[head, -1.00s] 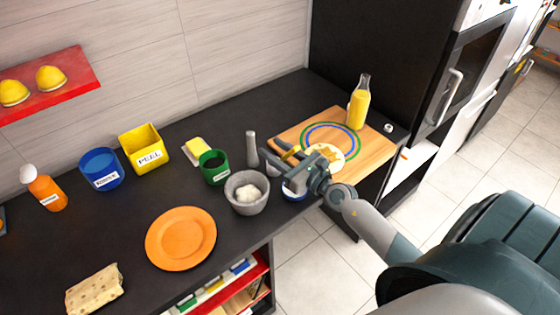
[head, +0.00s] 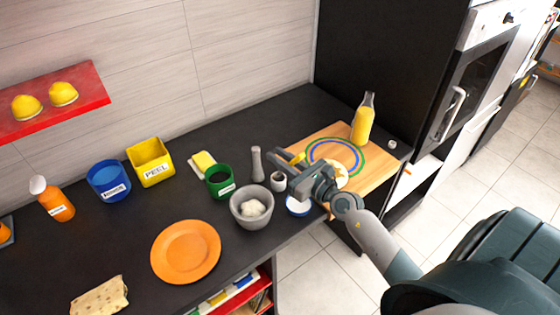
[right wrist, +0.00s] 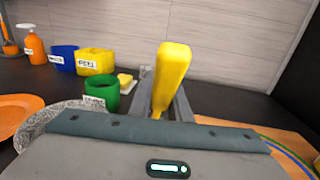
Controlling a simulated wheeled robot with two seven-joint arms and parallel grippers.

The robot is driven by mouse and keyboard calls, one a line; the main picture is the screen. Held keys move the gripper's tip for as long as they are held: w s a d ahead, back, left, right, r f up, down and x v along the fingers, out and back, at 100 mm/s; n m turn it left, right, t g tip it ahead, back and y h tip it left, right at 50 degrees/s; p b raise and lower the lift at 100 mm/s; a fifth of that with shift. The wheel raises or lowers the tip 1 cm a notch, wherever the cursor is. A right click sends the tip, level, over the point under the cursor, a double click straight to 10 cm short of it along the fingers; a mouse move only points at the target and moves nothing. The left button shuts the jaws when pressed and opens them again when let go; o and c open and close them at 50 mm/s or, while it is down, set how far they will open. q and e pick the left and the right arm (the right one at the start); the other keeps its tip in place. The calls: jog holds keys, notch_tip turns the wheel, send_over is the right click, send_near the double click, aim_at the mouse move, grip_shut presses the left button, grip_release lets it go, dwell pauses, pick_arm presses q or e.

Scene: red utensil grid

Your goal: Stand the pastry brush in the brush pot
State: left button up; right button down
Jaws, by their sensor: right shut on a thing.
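My right gripper (head: 287,168) is shut on the yellow handle of the pastry brush (right wrist: 172,75). In the right wrist view the handle rises upright, tilted slightly, between the fingers; the bristle end is hidden. In the head view only a small yellow part (head: 298,158) of it shows, over the left edge of the wooden board. A small grey pot (head: 278,183), apparently the brush pot, stands on the counter just left of the gripper, with a dark opening. A green pot (head: 220,185) with an unreadable label stands farther left. My left gripper is not in view.
A grey bowl (head: 237,211) with a white lump, a grey upright cylinder (head: 257,165) and a blue-rimmed white dish (head: 298,207) crowd the gripper. A bottle (head: 363,120) stands on the wooden board (head: 381,165). The orange plate (head: 186,251) lies left.

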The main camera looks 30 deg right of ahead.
notch_tip(320, 180, up, 15)
jog(key=shift+f+p, duration=0.2)
jog(key=shift+p, duration=0.15)
dwell(0.4)
